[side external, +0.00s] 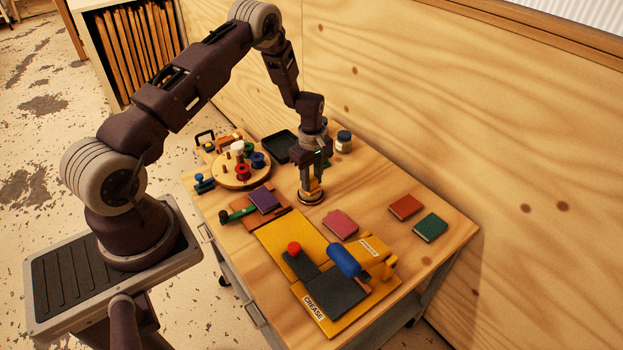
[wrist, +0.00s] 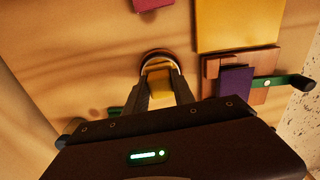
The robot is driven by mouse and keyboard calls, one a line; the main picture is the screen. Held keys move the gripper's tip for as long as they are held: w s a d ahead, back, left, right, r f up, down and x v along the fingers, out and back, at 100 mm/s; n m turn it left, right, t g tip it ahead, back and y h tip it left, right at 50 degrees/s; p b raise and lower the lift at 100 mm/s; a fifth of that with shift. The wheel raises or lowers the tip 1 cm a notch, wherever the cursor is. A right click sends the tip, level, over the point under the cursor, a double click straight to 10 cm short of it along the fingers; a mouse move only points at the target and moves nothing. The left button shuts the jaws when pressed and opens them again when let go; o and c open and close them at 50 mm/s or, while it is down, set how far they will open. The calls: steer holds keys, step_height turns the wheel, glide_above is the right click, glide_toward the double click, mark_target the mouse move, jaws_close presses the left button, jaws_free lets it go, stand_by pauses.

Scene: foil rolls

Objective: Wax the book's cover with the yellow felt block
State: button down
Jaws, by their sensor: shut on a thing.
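My gripper (side external: 312,180) points down and is shut on the yellow felt block (wrist: 160,86). The block is at a round, dark-rimmed tin (side external: 311,198), which shows in the wrist view (wrist: 155,55) just beyond the fingertips. I cannot tell whether the block touches the inside of the tin. Several books lie on the table: a pink one (side external: 340,224) to the right of the tin, a red one (side external: 405,206) and a green one (side external: 430,227) further right. A purple one (side external: 264,200) lies on a wooden board (side external: 275,219). Which book is meant is not clear.
A yellow creasing station (side external: 335,320) with a blue roller (side external: 344,261) stands at the front. A round spool stand (side external: 240,178), a black tray (side external: 279,147) and a jar (side external: 344,141) are at the back.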

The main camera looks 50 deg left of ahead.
mark_target(312, 179)
steer(key=shift+r, duration=3.5)
